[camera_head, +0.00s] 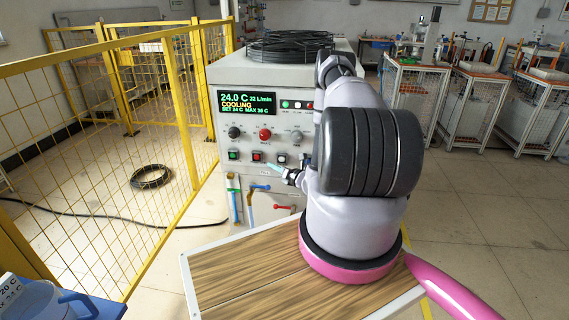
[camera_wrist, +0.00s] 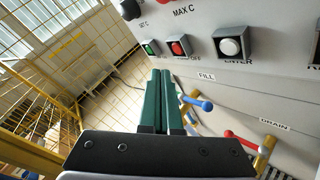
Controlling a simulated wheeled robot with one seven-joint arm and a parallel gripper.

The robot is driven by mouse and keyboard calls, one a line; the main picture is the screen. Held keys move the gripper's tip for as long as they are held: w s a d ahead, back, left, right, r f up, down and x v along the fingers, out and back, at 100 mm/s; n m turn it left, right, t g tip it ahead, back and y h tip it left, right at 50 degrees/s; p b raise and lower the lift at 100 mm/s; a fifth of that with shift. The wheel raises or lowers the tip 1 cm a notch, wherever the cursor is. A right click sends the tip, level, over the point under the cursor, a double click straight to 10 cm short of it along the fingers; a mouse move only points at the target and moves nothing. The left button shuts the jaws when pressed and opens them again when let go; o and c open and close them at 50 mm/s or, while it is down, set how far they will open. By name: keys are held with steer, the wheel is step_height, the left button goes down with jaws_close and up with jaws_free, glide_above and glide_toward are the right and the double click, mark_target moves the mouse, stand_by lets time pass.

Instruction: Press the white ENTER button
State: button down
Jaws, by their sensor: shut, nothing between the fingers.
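The white ENTER button (camera_wrist: 229,46) is round in a dark square frame on the grey heater panel, with its label below it. In the head view the same ENTER button (camera_head: 281,159) is right of the red one. My gripper (camera_wrist: 161,75) is shut and empty, its two green fingers side by side. In the wrist view the fingertips lie left of and below the ENTER button, below the red button. In the head view my gripper (camera_head: 272,167) is just below and left of it. I cannot tell whether the tips touch the panel.
The green button (camera_wrist: 150,48) and red OFF button (camera_wrist: 178,46) sit left of ENTER. Below are a blue lever (camera_wrist: 200,103) marked FILL and a red lever (camera_wrist: 240,138) marked DRAIN. The display (camera_head: 247,102) reads COOLING. A yellow mesh fence (camera_head: 125,150) stands left.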

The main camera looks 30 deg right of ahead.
mark_target(283, 161)
steer(key=shift+m+h, duration=0.7)
steer(key=shift+h, duration=0.2)
steer(key=f, duration=0.1)
steer(key=s+d+f, duration=0.1)
steer(key=s+f, duration=0.1)
steer(key=shift+d+f, duration=0.25)
steer(key=shift+w+d, duration=0.85)
steer(key=shift+w, duration=0.35)
steer(key=shift+w+d, duration=0.8)
steer(key=shift+w, duration=0.4)
steer(key=shift+w+d, duration=0.85)
steer(key=shift+w, duration=0.35)
steer(key=shift+w+d, duration=0.2)
steer(key=shift+w, duration=0.1)
steer(key=shift+w+d+r, duration=0.1)
steer(key=shift+w+d, duration=0.2)
steer(key=shift+w, duration=0.15)
steer(key=shift+s, duration=0.1)
steer(key=shift+s+a, duration=0.5)
steer(key=shift+s, duration=0.15)
